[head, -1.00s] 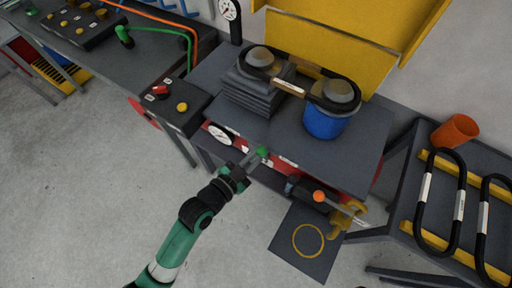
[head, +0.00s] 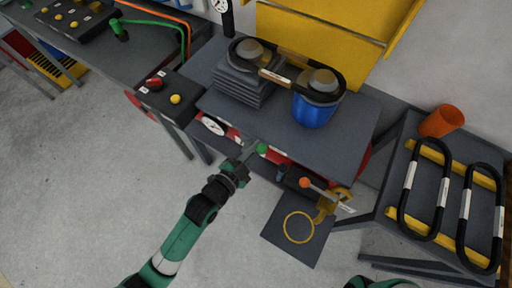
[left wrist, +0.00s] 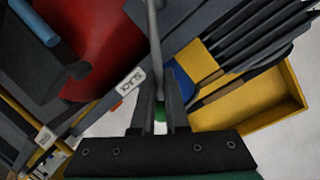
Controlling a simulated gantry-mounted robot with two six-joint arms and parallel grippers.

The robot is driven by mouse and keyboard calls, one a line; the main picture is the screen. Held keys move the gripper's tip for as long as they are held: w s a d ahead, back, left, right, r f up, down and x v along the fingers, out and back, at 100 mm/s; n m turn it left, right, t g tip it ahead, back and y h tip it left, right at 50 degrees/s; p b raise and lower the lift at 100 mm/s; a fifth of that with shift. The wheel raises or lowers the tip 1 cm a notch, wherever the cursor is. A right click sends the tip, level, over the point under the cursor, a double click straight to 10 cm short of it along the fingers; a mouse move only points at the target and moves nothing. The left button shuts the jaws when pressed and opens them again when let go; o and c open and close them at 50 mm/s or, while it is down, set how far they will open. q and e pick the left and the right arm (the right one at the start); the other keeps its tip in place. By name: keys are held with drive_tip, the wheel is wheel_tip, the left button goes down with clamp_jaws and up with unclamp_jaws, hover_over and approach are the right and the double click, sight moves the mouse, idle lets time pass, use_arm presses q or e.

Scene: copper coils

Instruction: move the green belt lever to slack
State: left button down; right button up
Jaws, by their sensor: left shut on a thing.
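The green belt lever shows as a green knob (head: 262,148) at the front of the coil bench in the head view. In the left wrist view its grey rod (left wrist: 154,45) runs down between my fingers to the green knob (left wrist: 160,112). My left gripper (head: 250,156) is shut on the lever near its knob; the fingers (left wrist: 160,118) lie either side of it. A white "SLACK" label (left wrist: 134,80) is just left of the rod in the left wrist view. My right gripper is out of view; only a bit of that arm shows at the bottom edge.
An orange-knobbed lever (head: 305,183) stands right of the green one. A dark plate with a yellow ring (head: 299,228) is below it. On the bench are a blue pot (head: 314,110) and a black coil (head: 338,88). A rack with coils (head: 412,200) is at right.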

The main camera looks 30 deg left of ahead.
use_arm(q)
drive_tip(key=shift+f, duration=0.1)
drive_tip(key=c, duration=0.9)
unclamp_jaws()
drive_tip(key=shift+s, duration=0.1)
drive_tip(key=p+v, duration=0.3)
drive_tip(key=v, duration=0.8)
drive_tip(key=shift+s, duration=0.25)
drive_tip(key=shift+w, duration=0.1)
